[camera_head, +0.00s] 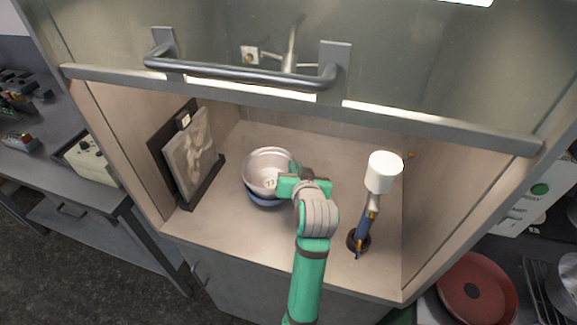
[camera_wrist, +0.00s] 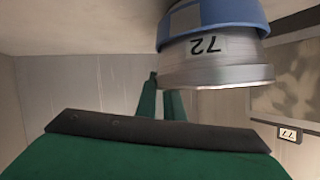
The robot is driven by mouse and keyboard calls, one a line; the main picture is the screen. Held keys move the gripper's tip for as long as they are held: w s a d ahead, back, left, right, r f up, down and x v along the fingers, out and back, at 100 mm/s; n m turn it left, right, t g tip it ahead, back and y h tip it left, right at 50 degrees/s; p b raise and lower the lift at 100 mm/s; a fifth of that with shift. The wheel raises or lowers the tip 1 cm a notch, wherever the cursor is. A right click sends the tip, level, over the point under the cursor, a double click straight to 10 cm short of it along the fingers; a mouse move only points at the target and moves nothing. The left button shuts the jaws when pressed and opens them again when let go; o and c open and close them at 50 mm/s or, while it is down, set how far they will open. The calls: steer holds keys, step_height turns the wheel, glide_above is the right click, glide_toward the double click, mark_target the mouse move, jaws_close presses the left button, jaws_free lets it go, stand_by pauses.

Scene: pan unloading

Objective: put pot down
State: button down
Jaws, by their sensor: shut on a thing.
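The pot (camera_head: 265,158) is round and silver with a blue lower part, inside the hood, left of my gripper (camera_head: 283,186). I cannot tell whether the blue part is separate. In the wrist view the picture is upside down, and the pot (camera_wrist: 215,72) shows its silver wall, a "72" label and the blue part towards the hood floor. My green fingers (camera_wrist: 163,98) reach to the pot's side and are shut on it. The exact grip point is hidden. The pot looks upright; I cannot tell whether it touches the floor.
The hood floor (camera_head: 225,215) is clear in front of the pot. A framed picture (camera_head: 190,155) leans at the left wall. A blue stand with a white cylinder (camera_head: 384,171) is at the right. The raised sash with its handle (camera_head: 245,72) hangs above.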

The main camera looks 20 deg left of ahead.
steer(key=c, duration=1.8)
jaws_free()
steer(key=shift+a, duration=0.1)
steer(key=shift+c, duration=0.2)
